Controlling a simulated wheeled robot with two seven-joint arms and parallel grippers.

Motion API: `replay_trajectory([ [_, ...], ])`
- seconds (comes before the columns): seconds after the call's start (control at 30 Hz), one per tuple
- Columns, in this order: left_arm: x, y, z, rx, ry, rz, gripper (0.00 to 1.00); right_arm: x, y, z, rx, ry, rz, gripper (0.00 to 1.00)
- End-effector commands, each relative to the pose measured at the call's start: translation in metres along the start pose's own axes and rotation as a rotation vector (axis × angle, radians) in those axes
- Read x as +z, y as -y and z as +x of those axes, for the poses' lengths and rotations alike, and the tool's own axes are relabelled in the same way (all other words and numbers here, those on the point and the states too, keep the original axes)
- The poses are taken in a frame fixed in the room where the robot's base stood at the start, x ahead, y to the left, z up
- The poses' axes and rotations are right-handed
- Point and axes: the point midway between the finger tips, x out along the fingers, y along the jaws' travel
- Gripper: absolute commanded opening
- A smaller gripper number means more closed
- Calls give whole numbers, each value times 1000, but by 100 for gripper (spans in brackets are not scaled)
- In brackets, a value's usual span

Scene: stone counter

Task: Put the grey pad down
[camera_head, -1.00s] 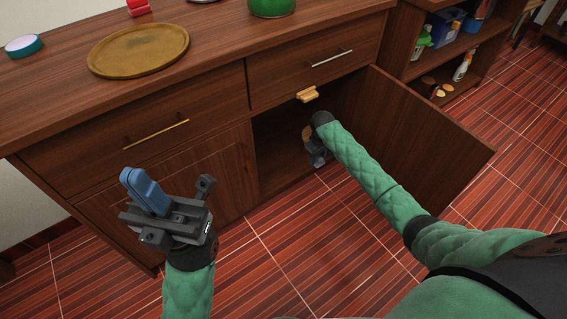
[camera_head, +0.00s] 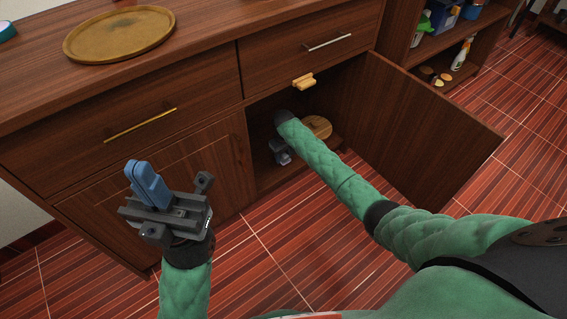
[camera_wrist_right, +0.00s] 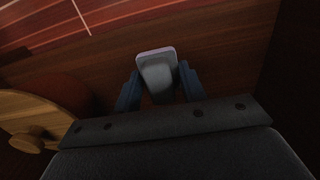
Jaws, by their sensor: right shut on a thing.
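The grey pad (camera_wrist_right: 157,72) is a small light-grey rounded slab in the right wrist view. It sits between the two blue fingers of my right gripper (camera_wrist_right: 159,88), which is shut on it. The pad is just above or on the brown wooden cabinet floor; I cannot tell whether it touches. In the head view my right gripper (camera_head: 281,152) is inside the open lower cabinet, partly hidden by my forearm, and the pad cannot be made out there. My left gripper (camera_head: 147,184) is in front of the left cabinet door, its blue fingers together with nothing visible between them.
A round wooden object (camera_head: 319,127) stands inside the cabinet, beside my right arm; it also shows in the right wrist view (camera_wrist_right: 38,112). The open cabinet door (camera_head: 425,130) is to the right. A round brown tray (camera_head: 120,33) lies on the counter.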

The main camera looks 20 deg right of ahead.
Motion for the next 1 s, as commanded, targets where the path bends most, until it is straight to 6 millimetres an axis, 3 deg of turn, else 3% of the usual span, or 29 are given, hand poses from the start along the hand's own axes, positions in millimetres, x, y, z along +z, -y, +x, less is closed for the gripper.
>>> replay_trajectory([
  [0.33,4,-3,-23,21,26,12,0,0,0,39,1,1,1,23],
  [0.77,4,-4,-22,31,31,11,0,0,0,42,1,0,1,23],
  [0.8,4,-4,-22,31,30,11,0,0,0,42,1,-1,1,49],
  [0.87,4,-4,-22,31,30,11,0,0,0,42,1,-1,1,60],
  [1.0,4,-4,-22,29,29,11,0,0,0,42,1,0,1,63],
])
